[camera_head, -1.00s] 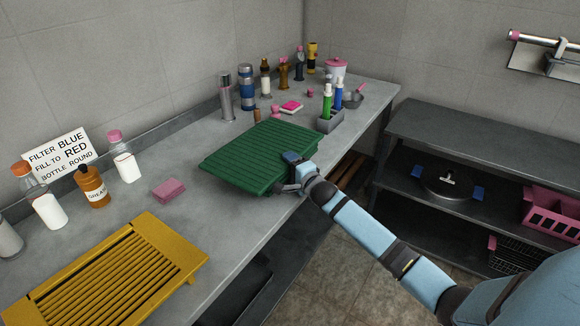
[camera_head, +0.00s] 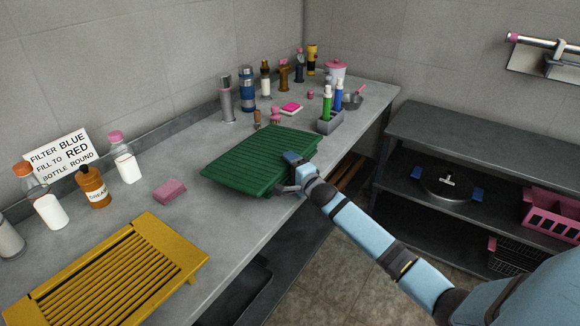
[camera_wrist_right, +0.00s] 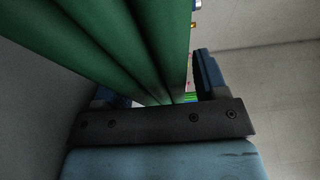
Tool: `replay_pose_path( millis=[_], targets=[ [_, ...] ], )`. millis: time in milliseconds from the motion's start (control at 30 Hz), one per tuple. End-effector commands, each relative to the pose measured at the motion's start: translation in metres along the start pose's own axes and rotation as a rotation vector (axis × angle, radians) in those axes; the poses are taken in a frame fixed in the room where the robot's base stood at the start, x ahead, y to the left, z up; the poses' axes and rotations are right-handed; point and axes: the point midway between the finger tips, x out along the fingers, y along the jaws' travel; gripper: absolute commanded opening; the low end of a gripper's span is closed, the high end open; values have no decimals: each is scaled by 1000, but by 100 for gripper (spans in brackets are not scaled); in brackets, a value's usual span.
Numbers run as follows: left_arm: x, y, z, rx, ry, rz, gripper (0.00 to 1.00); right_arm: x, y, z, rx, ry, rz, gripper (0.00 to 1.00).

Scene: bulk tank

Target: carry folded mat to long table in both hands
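The folded mat (camera_head: 255,165) is green and ribbed. It lies at or just above the grey long counter in the middle of the head view, its near edge by the counter's front edge. My right gripper (camera_head: 292,178) is at the mat's near right edge. In the right wrist view the mat (camera_wrist_right: 125,40) fills the space between the fingers (camera_wrist_right: 160,95), and the gripper looks shut on it. The mat hides part of the left finger there. My left gripper is not in view.
A yellow slatted rack (camera_head: 110,275) lies on the counter (camera_head: 215,225) at front left, with a pink sponge (camera_head: 169,190) beyond it. Bottles and a sign (camera_head: 60,155) stand along the wall. A grey caddy (camera_head: 328,122) is behind the mat. A dark shelf unit (camera_head: 480,130) stands at right.

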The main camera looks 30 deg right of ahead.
Motion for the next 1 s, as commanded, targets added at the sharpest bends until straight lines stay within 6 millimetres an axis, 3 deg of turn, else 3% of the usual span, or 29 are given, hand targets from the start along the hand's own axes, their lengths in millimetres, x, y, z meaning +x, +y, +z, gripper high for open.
replay_pose_path(
  millis=[33,167,700,1000],
  targets=[
    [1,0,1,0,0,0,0,-4,14,4,0,-3,23,64],
    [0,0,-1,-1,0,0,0,-3,2,4,-2,-4,22,64],
    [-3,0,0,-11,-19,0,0,-107,-6,2,2,-2,12,64],
    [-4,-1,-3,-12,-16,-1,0,-122,-8,1,0,-1,7,64]
  ],
)
